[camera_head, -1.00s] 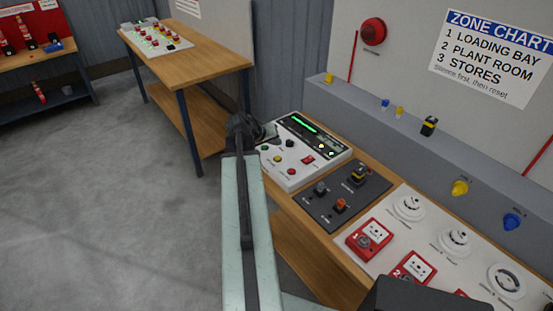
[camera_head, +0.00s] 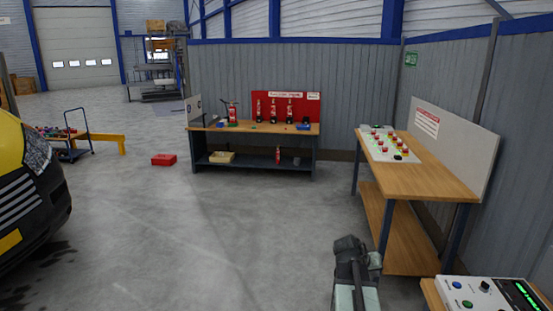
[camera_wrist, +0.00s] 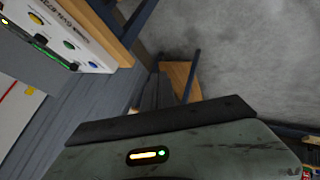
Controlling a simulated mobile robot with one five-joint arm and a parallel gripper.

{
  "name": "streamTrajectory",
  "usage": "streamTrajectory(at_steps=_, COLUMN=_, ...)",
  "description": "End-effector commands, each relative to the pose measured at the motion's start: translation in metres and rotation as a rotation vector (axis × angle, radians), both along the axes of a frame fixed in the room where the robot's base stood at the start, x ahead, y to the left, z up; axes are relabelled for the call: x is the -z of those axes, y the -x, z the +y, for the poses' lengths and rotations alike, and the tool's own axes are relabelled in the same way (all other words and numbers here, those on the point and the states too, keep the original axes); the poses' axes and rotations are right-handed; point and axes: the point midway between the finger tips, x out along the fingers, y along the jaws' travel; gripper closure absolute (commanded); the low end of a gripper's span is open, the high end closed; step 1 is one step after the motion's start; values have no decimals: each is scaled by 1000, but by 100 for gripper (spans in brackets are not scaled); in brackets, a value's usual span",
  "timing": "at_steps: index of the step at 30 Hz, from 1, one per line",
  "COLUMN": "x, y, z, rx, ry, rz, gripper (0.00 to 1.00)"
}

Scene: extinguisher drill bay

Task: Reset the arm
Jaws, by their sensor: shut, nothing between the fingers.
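My gripper (camera_head: 350,246) shows at the bottom of the head view, right of centre, at the end of my pale green arm. It is shut and empty, held in front of the wooden tables and touching nothing that I can see. In the wrist view its dark fingers (camera_wrist: 158,92) lie together beyond the grey-green gripper body, which carries a small orange and green light. The rest of my arm is cut off by the lower picture edge.
A white control panel (camera_head: 490,295) sits on a bench at the lower right; it also shows in the wrist view (camera_wrist: 55,32). A wooden table (camera_head: 430,172) with a button board (camera_head: 388,147) stands behind. An extinguisher bench (camera_head: 255,130), red box (camera_head: 163,160) and yellow vehicle (camera_head: 25,190) surround open floor.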

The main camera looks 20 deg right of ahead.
Motion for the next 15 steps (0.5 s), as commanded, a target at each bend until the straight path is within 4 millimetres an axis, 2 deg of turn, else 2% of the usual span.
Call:
streamTrajectory(at_steps=1, x=4, y=-26, z=41, rx=-63, ry=-26, rz=-1, gripper=100)
streamTrajectory(at_steps=2, x=7, y=-39, z=64, rx=-96, ry=-44, rz=1, gripper=100)
streamTrajectory(at_steps=3, x=11, y=-54, z=96, rx=-141, ry=-71, rz=5, gripper=100)
streamTrajectory(at_steps=5, x=17, y=-72, z=145, rx=-207, ry=-115, rz=16, gripper=100)
streamTrajectory(at_steps=6, x=21, y=-82, z=180, rx=-252, ry=-145, rz=25, gripper=100)
streamTrajectory(at_steps=7, x=25, y=-88, z=205, rx=-286, ry=-170, rz=35, gripper=100)
streamTrajectory(at_steps=8, x=28, y=-92, z=231, rx=-320, ry=-196, rz=44, gripper=100)
streamTrajectory(at_steps=9, x=32, y=-95, z=266, rx=-364, ry=-232, rz=62, gripper=100)
streamTrajectory(at_steps=11, x=39, y=-96, z=318, rx=-431, ry=-289, rz=93, gripper=100)
streamTrajectory(at_steps=12, x=43, y=-93, z=351, rx=-473, ry=-331, rz=117, gripper=100)
streamTrajectory(at_steps=15, x=52, y=-75, z=418, rx=-561, ry=-437, rz=185, gripper=100)
